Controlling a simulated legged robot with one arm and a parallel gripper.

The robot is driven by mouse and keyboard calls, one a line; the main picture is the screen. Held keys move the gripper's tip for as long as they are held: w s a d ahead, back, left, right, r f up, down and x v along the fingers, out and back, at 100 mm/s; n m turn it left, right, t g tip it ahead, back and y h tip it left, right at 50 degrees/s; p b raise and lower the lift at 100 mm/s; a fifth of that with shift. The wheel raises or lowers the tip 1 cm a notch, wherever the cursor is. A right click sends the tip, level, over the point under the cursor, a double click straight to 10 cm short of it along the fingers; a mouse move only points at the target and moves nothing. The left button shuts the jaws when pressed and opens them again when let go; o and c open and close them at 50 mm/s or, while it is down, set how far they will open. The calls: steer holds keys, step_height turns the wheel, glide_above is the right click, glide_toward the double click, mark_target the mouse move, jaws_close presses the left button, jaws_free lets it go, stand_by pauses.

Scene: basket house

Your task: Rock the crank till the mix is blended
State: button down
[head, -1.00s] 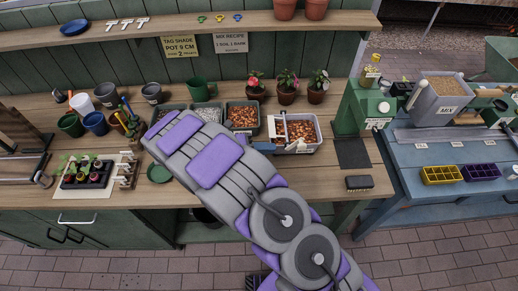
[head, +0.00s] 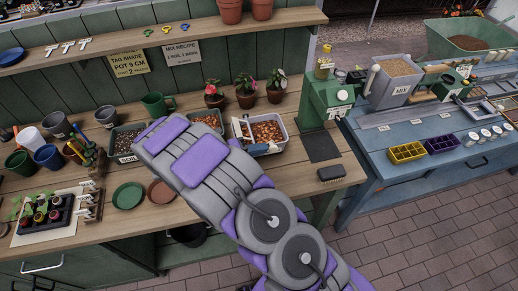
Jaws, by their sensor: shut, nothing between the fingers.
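A grey bin labelled MIX (head: 399,90), filled with pale brown material, stands on the blue bench at the upper right. A pale rod-like handle (head: 372,79) leans at its left side; I cannot tell whether it is the crank. A green machine (head: 323,101) stands left of the bin, with small dark parts between them. Another green device stands right of the bin (head: 450,88). My grey and purple arm reaches across the middle of the view, over the wooden bench and well left of the bin. My gripper's fingers do not show.
The wooden bench (head: 290,176) holds tubs, potted plants, cups, saucers and a seedling tray. A black brush (head: 331,173) lies near its right edge. Yellow (head: 406,153) and purple (head: 442,144) trays sit at the blue bench's front. The brick floor (head: 440,240) is clear at right.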

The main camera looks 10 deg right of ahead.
steer(key=y+p, duration=0.1)
steer(key=p, duration=0.5)
steer(key=d+y+p, duration=0.1)
steer(key=y+p, duration=0.1)
steer(key=p, duration=0.4)
steer(key=shift+s+d, duration=0.15)
steer(key=shift+d, duration=0.15)
steer(key=shift+a, duration=0.1)
